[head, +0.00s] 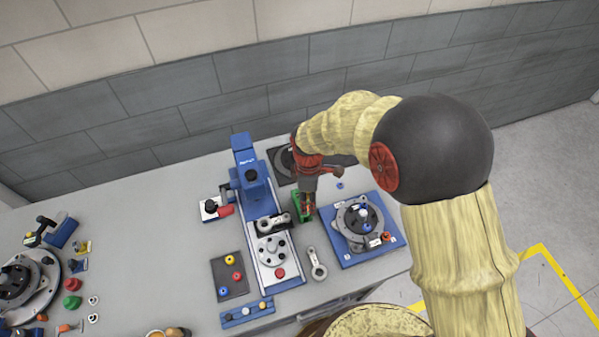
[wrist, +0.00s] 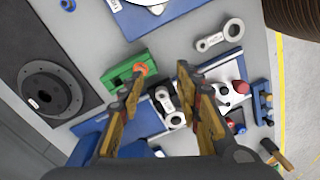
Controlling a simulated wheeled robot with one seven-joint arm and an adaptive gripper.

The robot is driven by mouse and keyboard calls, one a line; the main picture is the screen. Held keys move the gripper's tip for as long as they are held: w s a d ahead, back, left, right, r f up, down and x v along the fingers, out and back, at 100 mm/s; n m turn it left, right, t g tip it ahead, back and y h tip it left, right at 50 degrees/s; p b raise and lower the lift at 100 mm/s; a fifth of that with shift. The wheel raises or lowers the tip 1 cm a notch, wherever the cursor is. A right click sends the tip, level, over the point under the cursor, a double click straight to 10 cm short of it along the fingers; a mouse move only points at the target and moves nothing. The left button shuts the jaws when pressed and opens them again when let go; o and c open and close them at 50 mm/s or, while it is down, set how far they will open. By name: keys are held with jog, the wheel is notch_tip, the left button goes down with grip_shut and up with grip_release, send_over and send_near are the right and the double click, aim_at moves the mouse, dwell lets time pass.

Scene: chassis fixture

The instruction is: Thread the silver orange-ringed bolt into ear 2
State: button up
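An orange ring-shaped top (wrist: 141,69), which looks like the bolt's ring, sits at the green holder block (wrist: 117,75) in the wrist view; no silver shank can be made out. The green block (head: 297,209) also shows in the head view, just below my gripper (head: 307,204). My gripper (wrist: 160,72) is open, with a gap between its fingertips and the left finger close beside the orange ring. The round grey housing with ears (head: 345,219) sits on a blue plate (head: 350,256) to the right. Its ear labels are too small to read.
A blue press (head: 246,165) stands left of the gripper. A loose grey link (head: 317,265) lies between the press base and the blue plate. A dark tray with coloured knobs (head: 223,268) lies front left. A dark round disc (wrist: 50,92) lies beside the green block.

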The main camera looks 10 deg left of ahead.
jog(key=shift+w+a+f+n+t+b, duration=0.15)
jog(key=shift+w+a+f+n+b, duration=0.1)
jog(key=shift+w+f+n+b, duration=0.45)
jog(key=shift+w+a+f+n+t+b, duration=0.1)
jog(key=shift+w+a+f+n+b, duration=0.2)
jog(key=shift+f+n+b, duration=0.45)
jog(key=shift+w+a+f+n+t+b, duration=0.2)
jog(key=shift+w+f+n+b, duration=0.25)
jog(key=shift+f+n, duration=0.5)
jog(key=shift+f, duration=0.15)
jog(key=shift+f+b, duration=1)
jog(key=shift+f, duration=0.55)
jog(key=shift+r, duration=0.2)
jog(key=c, duration=0.4)
jog(key=c, duration=0.3)
